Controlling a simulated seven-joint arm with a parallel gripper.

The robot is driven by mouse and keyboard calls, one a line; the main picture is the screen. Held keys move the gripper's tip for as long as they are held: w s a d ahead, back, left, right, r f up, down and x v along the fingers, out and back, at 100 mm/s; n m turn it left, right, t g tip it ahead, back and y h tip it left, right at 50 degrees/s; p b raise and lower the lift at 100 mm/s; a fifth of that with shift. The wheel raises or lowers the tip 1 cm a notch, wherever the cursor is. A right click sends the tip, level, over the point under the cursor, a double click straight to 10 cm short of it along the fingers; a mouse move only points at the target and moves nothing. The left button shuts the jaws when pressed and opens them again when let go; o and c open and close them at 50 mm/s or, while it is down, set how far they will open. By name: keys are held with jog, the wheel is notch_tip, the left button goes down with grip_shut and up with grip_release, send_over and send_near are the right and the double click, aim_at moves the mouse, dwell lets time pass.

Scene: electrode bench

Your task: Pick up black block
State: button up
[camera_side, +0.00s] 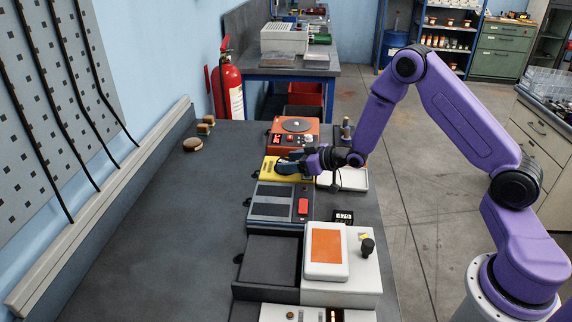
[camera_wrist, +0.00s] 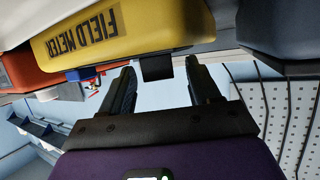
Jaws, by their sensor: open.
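A small black block (camera_wrist: 157,67) shows in the wrist view at the edge of the yellow field meter (camera_wrist: 125,25). I cannot tell whether it is joined to the meter. My gripper (camera_wrist: 158,72) is open, its two dark fingers on either side of the block with gaps showing. In the side view my gripper (camera_side: 285,163) reaches left over the yellow meter (camera_side: 270,176) and covers part of it. A small dark piece (camera_side: 254,174) shows at the meter's left edge there; I cannot tell if it is the same block.
An orange instrument (camera_side: 293,133) stands behind the meter and a grey one with a red switch (camera_side: 270,205) in front. A dark open tray (camera_side: 268,262) and a white box with an orange panel (camera_side: 327,248) are nearer.

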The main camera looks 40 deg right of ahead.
grip_shut()
jog(key=shift+r, duration=0.15)
